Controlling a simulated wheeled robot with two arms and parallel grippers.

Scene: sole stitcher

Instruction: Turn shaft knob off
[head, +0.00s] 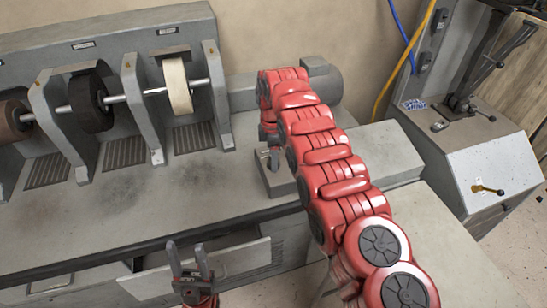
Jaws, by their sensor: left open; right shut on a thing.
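The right arm reaches from the lower right across the bench. Its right gripper (271,155) points down at a small grey box (283,184) on the bench, beside the grinding wheels. It is shut on the shaft knob on that box. The knob is small and mostly hidden by the gripper, so its turned position cannot be told. My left gripper (189,260) is at the bottom, in front of the bench's front edge. Its two dark fingers point up, apart and empty.
A grey machine bench (120,215) carries a brown wheel (12,122), a dark wheel (92,100) and a pale wheel (177,85) on a shaft. A grey motor housing (322,85) stands behind my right arm. A grey cabinet (495,165) with a yellow handle stands at right.

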